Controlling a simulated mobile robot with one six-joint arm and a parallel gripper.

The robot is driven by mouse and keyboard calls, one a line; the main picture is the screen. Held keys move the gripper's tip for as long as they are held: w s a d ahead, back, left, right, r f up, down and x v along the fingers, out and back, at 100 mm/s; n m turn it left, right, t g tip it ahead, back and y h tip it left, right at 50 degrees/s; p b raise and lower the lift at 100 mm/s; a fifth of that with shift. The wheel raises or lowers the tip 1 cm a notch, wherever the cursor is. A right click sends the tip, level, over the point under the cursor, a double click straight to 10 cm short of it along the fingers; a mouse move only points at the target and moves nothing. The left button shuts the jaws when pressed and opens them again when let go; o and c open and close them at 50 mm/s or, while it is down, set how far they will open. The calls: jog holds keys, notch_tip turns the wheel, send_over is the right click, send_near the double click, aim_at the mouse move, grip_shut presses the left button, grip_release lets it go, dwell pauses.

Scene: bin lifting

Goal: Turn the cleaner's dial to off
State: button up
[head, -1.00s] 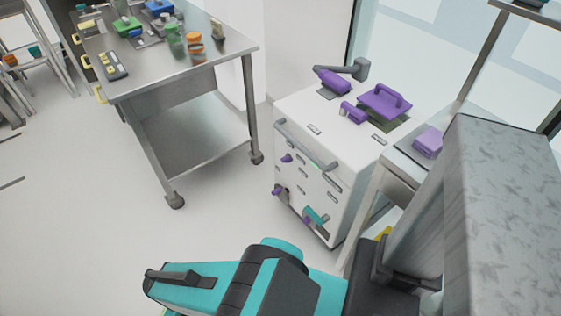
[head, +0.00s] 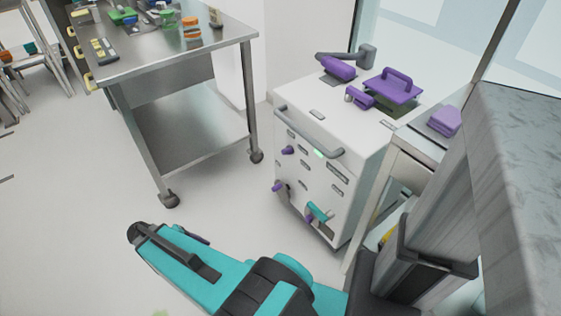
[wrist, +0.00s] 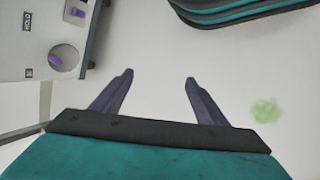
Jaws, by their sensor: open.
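The cleaner is a white cabinet (head: 305,165) with a grey bar handle, right of the middle in the head view. Its front carries small purple knobs, an upper one (head: 288,150) and a lower one (head: 278,187), plus a teal part (head: 318,212) low down. In the wrist view part of a panel at upper left shows a purple knob (wrist: 55,63) at a round recess, another purple knob (wrist: 77,12), and a small label that seems to read HOLD. Which knob is the dial I cannot tell. My gripper (wrist: 159,78) is open and empty, over bare floor, apart from the panel.
A steel wheeled table (head: 190,55) with several items stands at left. Purple handled parts (head: 393,87) lie on the cabinet top. A side table (head: 415,142) with a purple block stands close at its right. A faint green patch (wrist: 265,110) shows over pale floor.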

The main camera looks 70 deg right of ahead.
jog(key=w+d+r+m+h+b, duration=0.1)
jog(key=w+d+m+h+b, duration=0.15)
jog(key=d+b, duration=0.6)
jog(key=m+g+h+b, duration=0.3)
jog(key=m+g+b, duration=0.3)
jog(key=m+b, duration=0.7)
send_near(283, 150)
jog(key=shift+n, duration=0.45)
jog(key=v, duration=0.4)
jog(key=shift+w+a+b, duration=0.2)
jog(key=shift+a+b, duration=0.2)
jog(key=b+x, duration=0.4)
jog(key=x, duration=0.8)
jog(key=shift+d+b, duration=0.1)
jog(key=shift+b, duration=0.25)
jog(key=shift+h+x, duration=0.25)
jog(key=shift+x, duration=0.6)
